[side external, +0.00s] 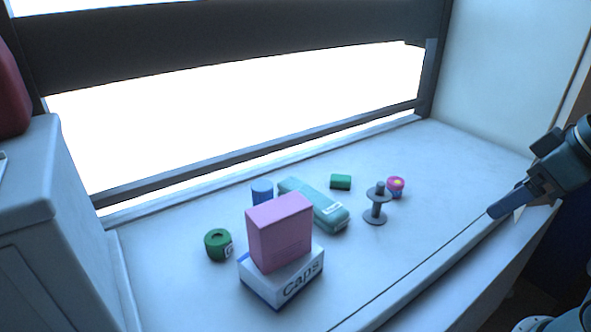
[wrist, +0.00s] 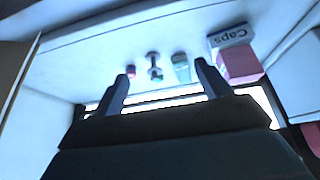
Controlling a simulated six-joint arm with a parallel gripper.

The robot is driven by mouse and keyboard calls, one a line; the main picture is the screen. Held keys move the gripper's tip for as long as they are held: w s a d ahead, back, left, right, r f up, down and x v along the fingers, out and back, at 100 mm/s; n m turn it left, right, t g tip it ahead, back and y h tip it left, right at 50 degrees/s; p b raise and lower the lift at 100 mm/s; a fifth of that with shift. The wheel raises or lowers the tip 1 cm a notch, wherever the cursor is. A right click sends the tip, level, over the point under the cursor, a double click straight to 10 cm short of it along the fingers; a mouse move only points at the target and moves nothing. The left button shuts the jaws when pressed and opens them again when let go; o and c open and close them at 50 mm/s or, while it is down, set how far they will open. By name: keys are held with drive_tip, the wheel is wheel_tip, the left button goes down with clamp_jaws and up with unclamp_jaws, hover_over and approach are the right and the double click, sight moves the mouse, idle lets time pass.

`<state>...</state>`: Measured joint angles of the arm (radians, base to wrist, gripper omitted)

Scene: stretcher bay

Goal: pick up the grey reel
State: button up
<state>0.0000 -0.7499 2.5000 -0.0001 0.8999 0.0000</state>
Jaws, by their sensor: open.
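The grey reel (side external: 377,204) stands upright on the white counter, with a wide round base, a thin stem and a smaller upper disc. In the wrist view the reel (wrist: 154,68) shows between my fingertips but well beyond them. My gripper (side external: 506,208) is at the right, over the counter's front edge, apart from the reel and to its right. In the wrist view my gripper (wrist: 160,72) has its two fingers spread wide with nothing between them.
A pink box (side external: 279,230) sits on a Caps box (side external: 290,284). A green roll (side external: 217,245) and blue cylinder (side external: 262,190) stand further left.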

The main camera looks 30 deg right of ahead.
idle(0.3)
drive_tip(key=m+g, duration=0.6)
drive_tip(key=m, duration=1.3)
hover_over(381, 185)
wheel_tip(381, 185, down, 7)
drive_tip(key=shift+w+r, duration=0.1)
drive_tip(key=shift+r, duration=0.05)
wheel_tip(381, 185, down, 8)
drive_tip(key=shift+f, duration=0.3)
